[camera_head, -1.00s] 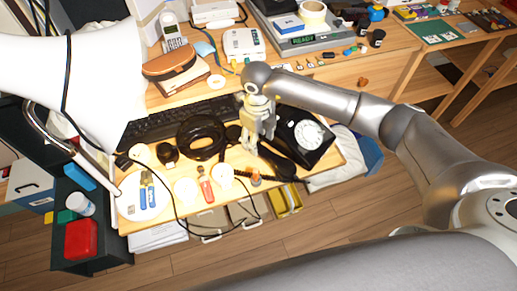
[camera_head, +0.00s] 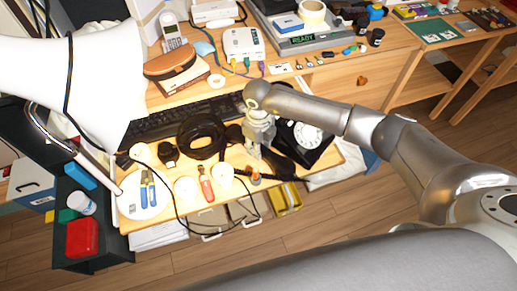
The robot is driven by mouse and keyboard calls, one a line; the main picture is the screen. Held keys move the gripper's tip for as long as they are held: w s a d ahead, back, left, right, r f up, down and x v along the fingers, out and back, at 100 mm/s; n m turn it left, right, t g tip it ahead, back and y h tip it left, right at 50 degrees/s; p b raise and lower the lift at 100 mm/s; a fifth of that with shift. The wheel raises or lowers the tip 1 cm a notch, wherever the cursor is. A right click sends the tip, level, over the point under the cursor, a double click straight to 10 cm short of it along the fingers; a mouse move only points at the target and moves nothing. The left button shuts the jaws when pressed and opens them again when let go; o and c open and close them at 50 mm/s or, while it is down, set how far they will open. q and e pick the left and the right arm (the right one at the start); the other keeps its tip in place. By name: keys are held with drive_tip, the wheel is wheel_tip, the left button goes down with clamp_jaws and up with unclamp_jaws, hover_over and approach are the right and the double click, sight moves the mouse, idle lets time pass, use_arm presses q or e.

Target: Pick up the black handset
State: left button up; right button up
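The black handset (camera_head: 281,167) lies on the desk at the left side of the black dial phone (camera_head: 318,152), which has a white dial. Its upper part is hidden behind my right gripper. My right gripper (camera_head: 257,151) points down over the handset's upper left part, with its fingertips close to it. I cannot tell whether the fingers touch it or how wide they stand. My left gripper is not in view.
A coiled black cable (camera_head: 202,137) and a black keyboard (camera_head: 160,124) lie left of the gripper. A screwdriver with a red handle (camera_head: 206,188) and a white round tray (camera_head: 128,207) are near the front edge. A white lamp shade (camera_head: 75,85) fills the left.

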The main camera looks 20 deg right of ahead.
clamp_jaws()
drive_tip(key=shift+r, duration=0.15)
